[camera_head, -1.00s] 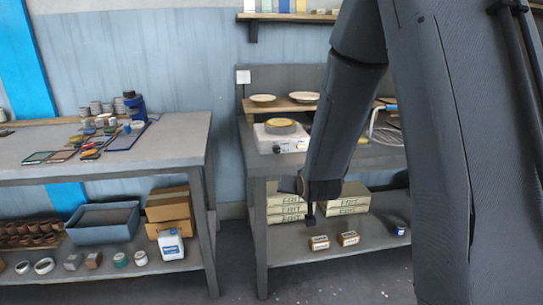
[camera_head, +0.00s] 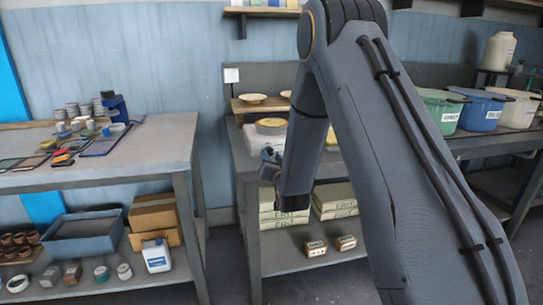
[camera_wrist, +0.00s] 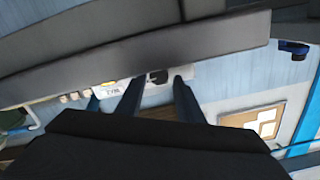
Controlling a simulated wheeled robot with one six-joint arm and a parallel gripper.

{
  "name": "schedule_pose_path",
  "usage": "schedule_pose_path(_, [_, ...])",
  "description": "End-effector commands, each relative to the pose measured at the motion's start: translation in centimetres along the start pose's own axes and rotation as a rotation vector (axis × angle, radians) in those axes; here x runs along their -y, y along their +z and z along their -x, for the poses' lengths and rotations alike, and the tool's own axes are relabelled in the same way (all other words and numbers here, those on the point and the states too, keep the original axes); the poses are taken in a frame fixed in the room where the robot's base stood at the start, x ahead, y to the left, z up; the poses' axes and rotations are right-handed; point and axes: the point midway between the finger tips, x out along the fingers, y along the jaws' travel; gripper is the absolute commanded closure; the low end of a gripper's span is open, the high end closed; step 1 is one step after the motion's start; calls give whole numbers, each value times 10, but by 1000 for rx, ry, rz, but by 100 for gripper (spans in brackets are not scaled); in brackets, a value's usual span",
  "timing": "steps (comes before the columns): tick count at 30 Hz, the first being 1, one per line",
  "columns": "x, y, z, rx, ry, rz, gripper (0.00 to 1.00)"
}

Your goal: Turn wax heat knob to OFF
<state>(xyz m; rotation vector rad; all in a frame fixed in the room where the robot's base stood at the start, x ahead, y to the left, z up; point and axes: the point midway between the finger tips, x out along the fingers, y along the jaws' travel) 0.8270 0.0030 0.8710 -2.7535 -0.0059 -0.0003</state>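The wax heater, a white box (camera_head: 254,141) with a round yellow-topped pan (camera_head: 271,124), stands on the grey bench. My arm hides part of its front in the head view. In the wrist view a black knob (camera_wrist: 158,76) shows on a white front, beside a tilted label (camera_wrist: 112,89) that seems to read WAX. My gripper (camera_wrist: 157,90) has its dark fingers apart, with the knob appearing in the gap between the tips. I cannot tell whether they touch it. In the head view my gripper (camera_head: 269,163) is low in front of the heater, near the bench's front edge.
A wooden riser with plates (camera_head: 252,99) stands behind the heater. Boxes (camera_head: 336,200) fill the shelf below. A cluttered bench (camera_head: 150,150) is at left, with a floor gap between. Green (camera_head: 440,110) and blue (camera_head: 481,110) buckets stand at right.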

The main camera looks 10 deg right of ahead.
Motion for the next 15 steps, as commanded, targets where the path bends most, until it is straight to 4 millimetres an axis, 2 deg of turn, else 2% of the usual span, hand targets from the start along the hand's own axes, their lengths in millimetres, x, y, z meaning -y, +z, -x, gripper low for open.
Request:
schedule_pose_path(6, [-2,0,-17,0,3,0,66])
schedule_pose_path(14, [-3,-1,-19,-1,4,0,66])
schedule_pose_path(15, [-3,-1,-19,-1,4,0,69])
